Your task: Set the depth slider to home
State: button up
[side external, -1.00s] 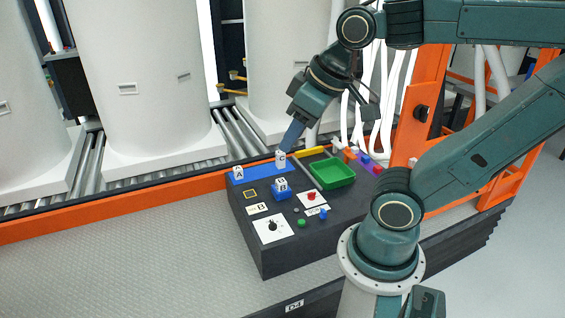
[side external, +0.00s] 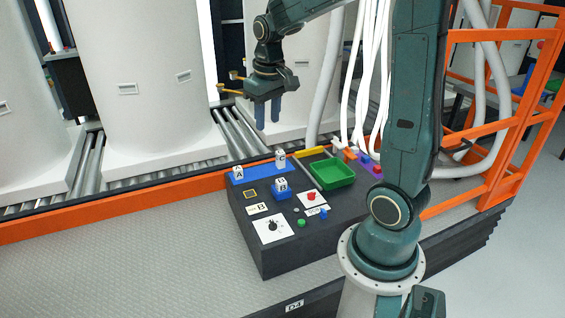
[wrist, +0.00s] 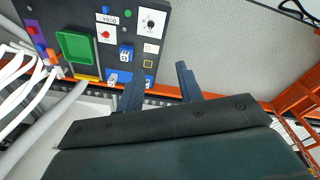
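The black control console (side external: 255,235) stands below my gripper in the side view, and it shows at the upper left of the wrist view (wrist: 112,52). No label for the depth slider can be read, and I cannot tell which part it is. A white card with a black knob (side external: 272,226) is at the console's front. A red button (side external: 311,196) and a blue knob (side external: 323,214) are nearby. My gripper (side external: 268,116) hangs above and behind the console, fingers down, apart and empty. The wrist view shows a clear gap between its fingers (wrist: 160,88).
Lettered blocks A (side external: 238,173), C (side external: 280,158) and B (side external: 282,185) sit on blue bases. A green tray (side external: 331,174) and a purple part (side external: 370,167) are at the right, near white hoses (side external: 376,95). Large white tanks (side external: 145,80) stand behind an orange rail (side external: 120,208).

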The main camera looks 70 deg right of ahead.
jog(key=s+d+f+m+g+y, duration=0.3)
jog(key=d+f+m, duration=0.1)
jog(key=d+f, duration=1.65)
jog(key=m+g+y, duration=0.1)
send_over(323, 210)
jog(key=w+d, duration=0.4)
notch_tip(323, 210, down, 10)
jog(key=shift+r, duration=0.25)
jog(key=shift+s+f, duration=0.1)
jog(key=x, duration=1.3)
jog(key=shift+s+f, duration=0.1)
jog(key=shift+f, duration=0.15)
jog(key=shift+a, duration=0.1)
grip_shut()
